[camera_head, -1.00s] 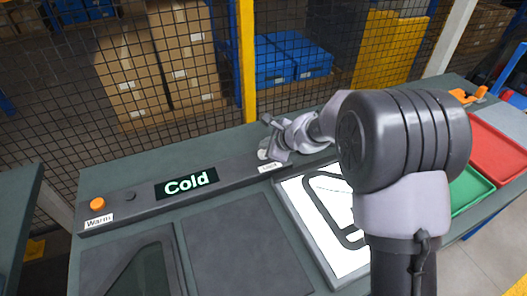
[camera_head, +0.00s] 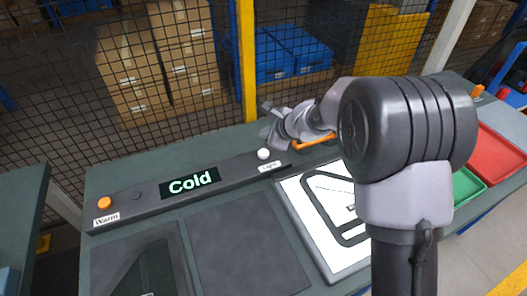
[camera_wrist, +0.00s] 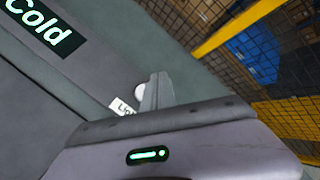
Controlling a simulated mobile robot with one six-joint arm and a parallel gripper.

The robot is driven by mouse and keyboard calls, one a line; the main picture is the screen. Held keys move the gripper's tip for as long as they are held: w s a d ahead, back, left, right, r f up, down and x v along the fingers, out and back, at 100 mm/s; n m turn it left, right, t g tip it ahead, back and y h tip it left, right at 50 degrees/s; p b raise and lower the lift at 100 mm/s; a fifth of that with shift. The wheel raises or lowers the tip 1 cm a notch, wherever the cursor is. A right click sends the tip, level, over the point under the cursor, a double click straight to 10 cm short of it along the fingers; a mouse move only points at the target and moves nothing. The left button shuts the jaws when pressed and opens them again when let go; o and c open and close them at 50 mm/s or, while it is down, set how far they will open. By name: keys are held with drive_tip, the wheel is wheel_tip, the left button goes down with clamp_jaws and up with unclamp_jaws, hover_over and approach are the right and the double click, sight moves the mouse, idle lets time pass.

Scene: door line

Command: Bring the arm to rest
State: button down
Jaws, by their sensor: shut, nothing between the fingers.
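My arm reaches from the right over the bench in the head view. My gripper (camera_head: 267,123) is shut and empty, just behind the white button (camera_head: 264,154) on the dark control bar (camera_head: 145,202). It looks clear of the button, though the exact height is hard to tell. The bar's display (camera_head: 190,183) reads "Cold".
An orange button (camera_head: 104,203) labelled "Warm" sits at the bar's left end. A white panel with a black outline (camera_head: 318,215), an orange handle (camera_head: 316,141), a green tray (camera_head: 467,187) and a red tray (camera_head: 500,153) are on the bench. Mesh fencing (camera_head: 60,110) stands behind.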

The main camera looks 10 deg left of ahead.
idle(0.3)
drive_tip(key=s+d+r+n, duration=0.7)
drive_tip(key=s+d+r, duration=0.4)
drive_tip(key=s+r, duration=0.45)
drive_tip(key=s+d+n+h, duration=0.2)
drive_tip(key=s+d+n, duration=0.1)
drive_tip(key=s+d, duration=0.4)
drive_tip(key=s+d+n+h, duration=0.2)
drive_tip(key=s+d, duration=0.5)
drive_tip(key=s, duration=0.5)
drive_tip(key=shift+s+f+n+h, duration=0.25)
drive_tip(key=shift+f+n+h, duration=0.15)
drive_tip(key=shift+h, duration=0.1)
